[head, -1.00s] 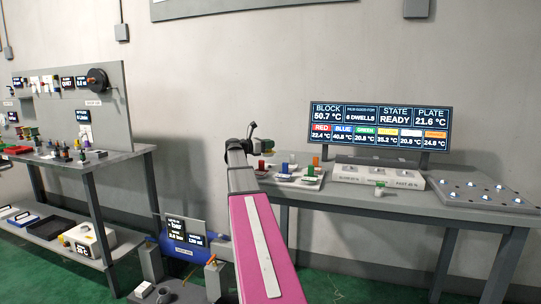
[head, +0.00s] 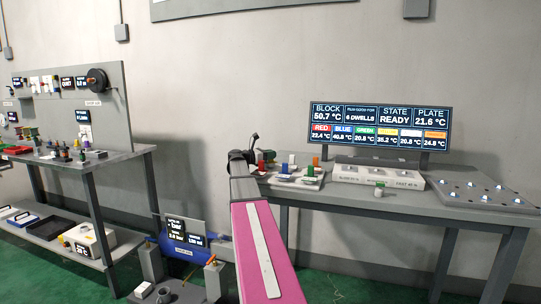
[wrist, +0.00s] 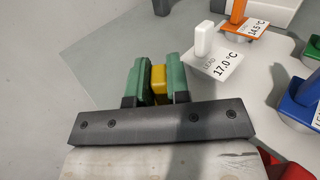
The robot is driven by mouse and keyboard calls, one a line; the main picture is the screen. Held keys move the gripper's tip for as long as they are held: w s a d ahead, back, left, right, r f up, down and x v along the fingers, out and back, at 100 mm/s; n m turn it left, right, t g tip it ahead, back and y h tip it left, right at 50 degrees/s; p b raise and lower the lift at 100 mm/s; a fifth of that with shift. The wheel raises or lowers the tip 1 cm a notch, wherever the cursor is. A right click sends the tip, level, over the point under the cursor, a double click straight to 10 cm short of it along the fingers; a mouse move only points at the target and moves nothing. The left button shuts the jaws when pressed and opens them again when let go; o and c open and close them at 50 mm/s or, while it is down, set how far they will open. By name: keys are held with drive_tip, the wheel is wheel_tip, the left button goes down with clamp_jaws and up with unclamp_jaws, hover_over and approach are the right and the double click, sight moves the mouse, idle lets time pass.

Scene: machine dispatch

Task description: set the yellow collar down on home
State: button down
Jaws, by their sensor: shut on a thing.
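The yellow collar (wrist: 158,80) is between the green-padded fingers of my gripper (wrist: 159,84) in the wrist view. My gripper is shut on it. Below it the view shows a plain pale grey surface; the gap to it cannot be judged. A white post (wrist: 203,40) with a card reading 17.0 °C stands just right of the fingers. In the head view the end of my arm is by the left end of the right-hand table (head: 400,207), and the collar cannot be made out. No label reading home is legible.
Orange (wrist: 238,10), blue (wrist: 303,92) and red (wrist: 292,171) pieces stand near the gripper's right side.

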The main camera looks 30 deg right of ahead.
drive_tip(key=shift+f, duration=0.35)
drive_tip(key=c, duration=1.1)
unclamp_jaws()
drive_tip(key=shift+r, duration=0.55)
drive_tip(key=a, duration=1.2)
drive_tip(key=shift+w, duration=0.45)
